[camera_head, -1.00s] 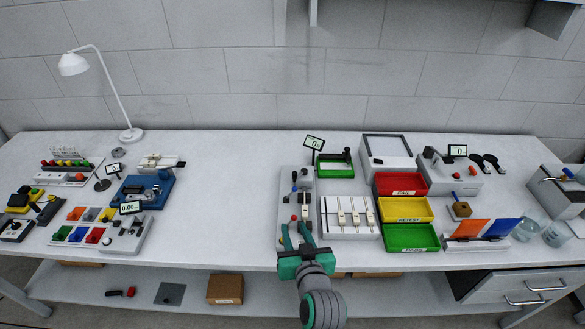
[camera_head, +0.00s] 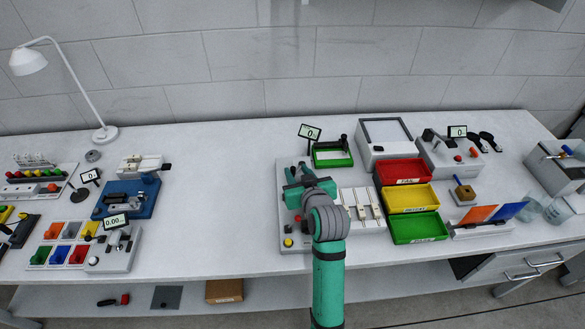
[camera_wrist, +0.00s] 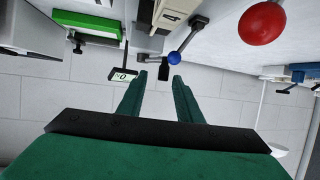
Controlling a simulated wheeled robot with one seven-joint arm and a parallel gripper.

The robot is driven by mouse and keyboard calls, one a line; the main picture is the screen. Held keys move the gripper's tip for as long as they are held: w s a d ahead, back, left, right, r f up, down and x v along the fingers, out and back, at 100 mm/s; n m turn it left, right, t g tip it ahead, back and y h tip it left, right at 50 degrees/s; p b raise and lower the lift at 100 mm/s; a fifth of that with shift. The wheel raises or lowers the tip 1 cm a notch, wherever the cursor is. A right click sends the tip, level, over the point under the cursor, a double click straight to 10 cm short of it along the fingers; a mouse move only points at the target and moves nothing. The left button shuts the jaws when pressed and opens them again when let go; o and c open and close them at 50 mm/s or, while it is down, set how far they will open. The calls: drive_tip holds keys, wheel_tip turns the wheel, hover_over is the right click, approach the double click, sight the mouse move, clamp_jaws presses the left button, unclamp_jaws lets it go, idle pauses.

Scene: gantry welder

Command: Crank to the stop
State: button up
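A grey panel (camera_head: 283,218) with small knobs and levers stands at mid-bench, partly hidden under my arm. In the wrist view a blue ball knob (camera_wrist: 174,58) is beside a metal lever (camera_wrist: 190,40) with a dark end, near a light block marked 4 (camera_wrist: 171,17). A large red ball (camera_wrist: 262,22) is close to the camera at upper right. I cannot tell which part is the crank. My gripper (camera_wrist: 158,77) is open, its two green fingers apart; a small black piece shows beyond the tips. In the head view my gripper (camera_head: 308,188) is over the panel.
A small display (camera_head: 310,133) reading 0 stands behind the panel, by a green tray (camera_head: 332,162). A slider unit (camera_head: 375,226) and red (camera_head: 403,171), yellow (camera_head: 411,199) and green (camera_head: 420,229) bins are right. Bare bench (camera_head: 205,200) lies left.

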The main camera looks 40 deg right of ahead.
sight(294, 170)
drive_tip(key=shift+a+x, duration=0.1)
drive_tip(key=shift+x, duration=0.8)
drive_tip(key=shift+a+x, duration=0.15)
drive_tip(key=shift+x, duration=0.75)
drive_tip(key=shift+w, duration=0.1)
clamp_jaws()
